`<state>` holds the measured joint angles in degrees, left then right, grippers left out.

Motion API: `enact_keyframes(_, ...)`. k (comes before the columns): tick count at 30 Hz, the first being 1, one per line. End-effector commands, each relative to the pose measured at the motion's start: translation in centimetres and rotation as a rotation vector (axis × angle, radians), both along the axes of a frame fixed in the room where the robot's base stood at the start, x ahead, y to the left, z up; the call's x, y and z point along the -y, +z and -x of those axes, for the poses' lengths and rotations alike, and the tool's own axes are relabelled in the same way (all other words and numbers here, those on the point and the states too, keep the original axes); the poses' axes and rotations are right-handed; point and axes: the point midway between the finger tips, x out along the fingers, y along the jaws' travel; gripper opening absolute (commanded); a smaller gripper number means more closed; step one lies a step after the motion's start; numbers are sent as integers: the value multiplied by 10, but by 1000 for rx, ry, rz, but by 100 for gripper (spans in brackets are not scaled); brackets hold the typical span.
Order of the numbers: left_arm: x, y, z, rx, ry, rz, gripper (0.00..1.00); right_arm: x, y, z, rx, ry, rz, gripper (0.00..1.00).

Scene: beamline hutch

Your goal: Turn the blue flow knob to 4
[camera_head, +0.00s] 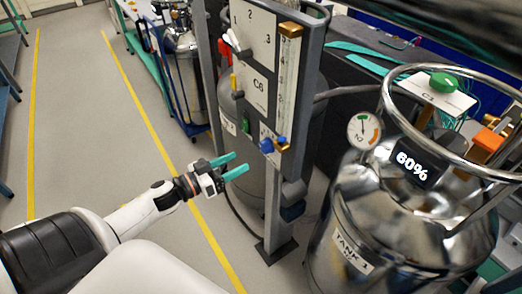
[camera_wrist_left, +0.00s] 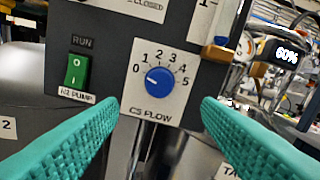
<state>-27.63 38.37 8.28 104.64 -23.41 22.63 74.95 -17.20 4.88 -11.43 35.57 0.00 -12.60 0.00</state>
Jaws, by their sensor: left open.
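The blue flow knob (camera_wrist_left: 160,83) sits on a white dial plate (camera_wrist_left: 160,108) marked 0 to 5 and labelled CS FLOW. Its white mark points left, close to the 0. In the head view the blue knob (camera_head: 267,146) is on the lower part of the grey panel post. My left gripper (camera_head: 237,165) is open, with teal fingers pointing at the panel, a little left of and below the knob. In the left wrist view the fingers (camera_wrist_left: 160,108) spread on both sides of the dial, with nothing between them. My right gripper is not in view.
A green RUN switch (camera_wrist_left: 77,70) is left of the dial. A brass-capped gauge tube (camera_wrist_left: 217,50) is at upper right. A shiny tank (camera_head: 400,225) with a 60% display (camera_head: 411,166) stands right of the post. The floor (camera_head: 90,130) left of it is open.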

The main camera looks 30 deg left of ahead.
Motion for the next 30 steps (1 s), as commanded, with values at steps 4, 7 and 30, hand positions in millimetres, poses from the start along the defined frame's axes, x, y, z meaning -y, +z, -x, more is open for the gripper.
enact_keyframes(4,12,3,-30,5,-1,1,59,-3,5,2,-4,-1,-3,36)
enact_keyframes(7,19,3,-48,4,2,2,59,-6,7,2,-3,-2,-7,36)
enact_keyframes(30,34,0,-84,0,2,0,37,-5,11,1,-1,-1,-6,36)
